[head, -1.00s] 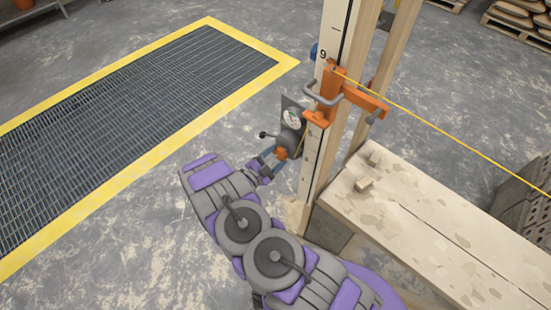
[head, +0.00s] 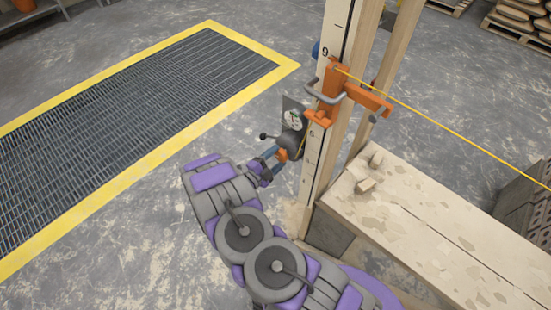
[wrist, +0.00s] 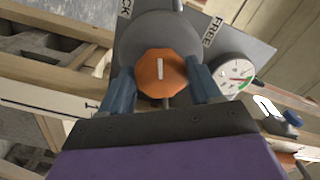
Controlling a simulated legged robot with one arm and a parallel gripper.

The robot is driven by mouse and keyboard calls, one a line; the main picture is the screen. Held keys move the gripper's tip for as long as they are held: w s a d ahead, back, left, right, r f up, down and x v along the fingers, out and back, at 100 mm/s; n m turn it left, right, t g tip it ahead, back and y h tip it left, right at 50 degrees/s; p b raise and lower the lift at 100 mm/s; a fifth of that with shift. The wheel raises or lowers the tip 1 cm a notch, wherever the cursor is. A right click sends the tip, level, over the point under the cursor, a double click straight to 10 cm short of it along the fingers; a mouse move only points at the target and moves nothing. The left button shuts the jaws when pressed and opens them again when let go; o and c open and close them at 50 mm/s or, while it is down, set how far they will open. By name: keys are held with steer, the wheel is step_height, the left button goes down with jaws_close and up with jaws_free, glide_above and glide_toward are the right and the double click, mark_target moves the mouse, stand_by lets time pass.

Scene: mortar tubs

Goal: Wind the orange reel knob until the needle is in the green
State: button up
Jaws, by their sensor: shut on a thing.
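The orange reel knob (wrist: 160,74), faceted with a white bar mark, sits on the front of a round grey reel (wrist: 140,42) in the wrist view. The blue fingers of my gripper (wrist: 160,80) are shut on the knob from both sides. In the head view the knob (head: 282,155) shows at the tip of my gripper (head: 274,159). The white dial gauge (wrist: 235,72) stands right of the reel, with a green band at its lower right. The needle is too small to place surely against the green.
A lever with a black ball (head: 264,136) sticks out left of the reel. The marked post (head: 325,100) carries an orange bracket (head: 332,90) and a taut yellow line (head: 450,128). A plank bench (head: 430,235) stands right; open floor lies left.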

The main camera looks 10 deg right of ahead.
steer(key=shift+s+f, duration=0.15)
steer(key=o, duration=1.1)
steer(key=shift+c, duration=0.2)
steer(key=shift+a, duration=0.1)
steer(key=p+v, duration=0.2)
steer(key=v, duration=1.5)
steer(key=shift+a, duration=0.15)
